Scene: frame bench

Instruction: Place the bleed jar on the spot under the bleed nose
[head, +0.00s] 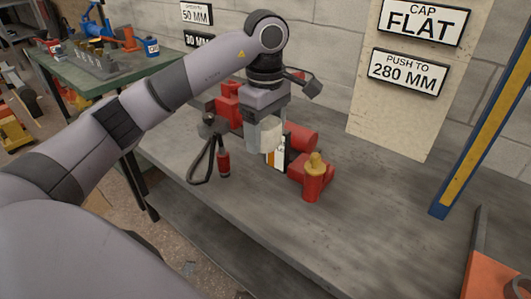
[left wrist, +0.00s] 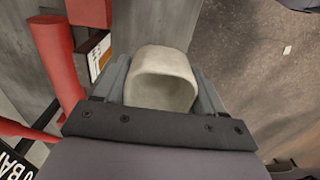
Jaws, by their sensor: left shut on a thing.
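My left gripper (head: 266,143) is shut on a pale, cup-like jar, over the bench among red parts. In the left wrist view the jar (left wrist: 160,82) sits between the two fingers (left wrist: 161,92), with its open mouth facing the camera. A red fitting with a brass-coloured top (head: 313,175) stands just right of the gripper. I cannot tell which part is the bleed nose, and no marked spot shows clearly. My right gripper is not in view.
A white and orange label (head: 278,157) is close by the fingers. A black loop with a red handle (head: 223,164) is left of the gripper. A blue and yellow post (head: 480,110) rises at the right.

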